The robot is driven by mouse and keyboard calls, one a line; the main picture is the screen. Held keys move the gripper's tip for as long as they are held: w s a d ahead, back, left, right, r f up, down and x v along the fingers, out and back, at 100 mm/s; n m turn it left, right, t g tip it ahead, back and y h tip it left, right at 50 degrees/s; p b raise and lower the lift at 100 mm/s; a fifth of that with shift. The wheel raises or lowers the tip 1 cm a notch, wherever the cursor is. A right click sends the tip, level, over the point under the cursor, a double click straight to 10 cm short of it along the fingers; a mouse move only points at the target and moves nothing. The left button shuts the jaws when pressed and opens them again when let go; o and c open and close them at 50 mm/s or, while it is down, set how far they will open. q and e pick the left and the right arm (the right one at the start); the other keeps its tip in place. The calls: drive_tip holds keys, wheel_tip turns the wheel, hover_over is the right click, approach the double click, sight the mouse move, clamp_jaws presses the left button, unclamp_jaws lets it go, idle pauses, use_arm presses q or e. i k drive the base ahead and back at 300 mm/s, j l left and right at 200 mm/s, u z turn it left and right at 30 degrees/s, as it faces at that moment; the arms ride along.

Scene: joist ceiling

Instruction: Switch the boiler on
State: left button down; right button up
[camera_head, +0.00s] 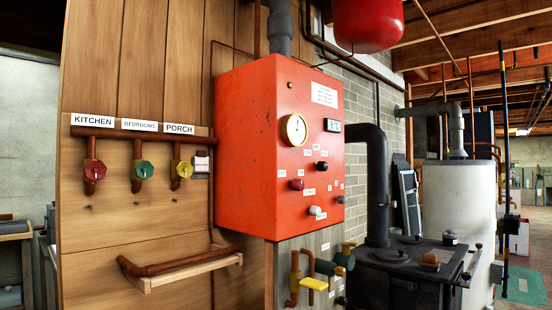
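The boiler is an orange-red box (245,160) mounted in the middle of the view, with its control face turned to the right. That face carries a round dial gauge (294,130) and a small dark display (332,126). Below these are a red knob (297,184), a black knob (321,165) and a white knob (315,211), each near small white labels too small to read. I cannot tell which setting any knob is at. Neither of my grippers shows in this view.
Left of the boiler, red, green and yellow valves hang below KITCHEN, BEDROOMS and PORCH signs. A copper pipe on a wooden bracket (190,270) juts out below. A yellow-handled valve (314,284) sits under the boiler. A black stove (405,265) and white cylinder (458,215) stand right.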

sight(297, 185)
drive_tip(key=l+z, duration=0.15)
drive_tip(key=l, duration=0.25)
drive_tip(key=i+l+z, duration=0.2)
drive_tip(key=l, duration=0.2)
drive_tip(key=l+z, duration=0.15)
drive_tip(key=l, duration=0.25)
drive_tip(key=i+l+z, duration=0.2)
drive_tip(key=l, duration=0.15)
